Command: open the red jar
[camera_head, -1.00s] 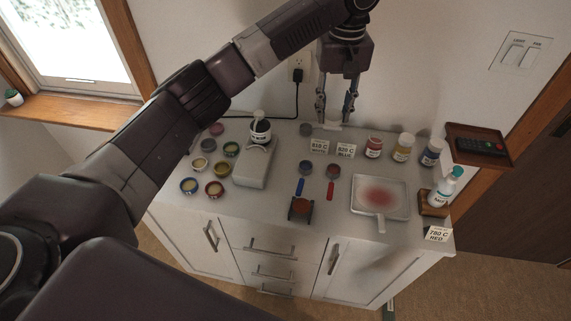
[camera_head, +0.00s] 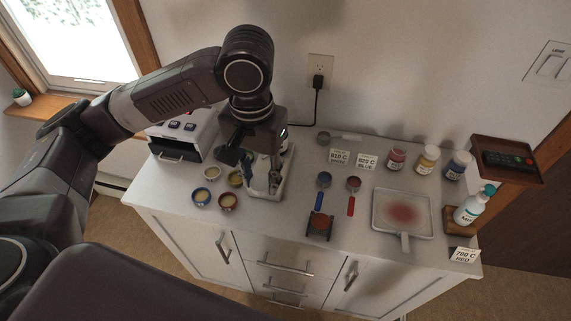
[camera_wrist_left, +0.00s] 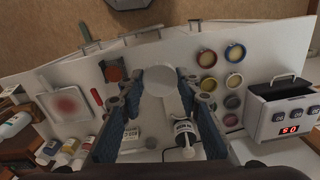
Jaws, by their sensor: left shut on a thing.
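The red jar (camera_head: 397,157) stands upright near the back of the counter, left of the yellow and blue jars. Whether its top is covered is too small to tell. My left gripper (camera_head: 262,180) is well to the left of it, pointing down over a pale tray-like device. In the left wrist view, my left gripper (camera_wrist_left: 160,82) is shut on a pale round disc (camera_wrist_left: 160,80), like a lid, between its spread fingertips. My arm hides part of the device. My right gripper is not in view.
A yellow jar (camera_head: 427,159) and a blue jar (camera_head: 457,165) stand beside the red jar. A square pan (camera_head: 402,212) with red powder, scoops and card labels lie in front. Small bowls (camera_head: 202,197) and a furnace (camera_head: 185,140) are left. A white bottle (camera_head: 473,207) is right.

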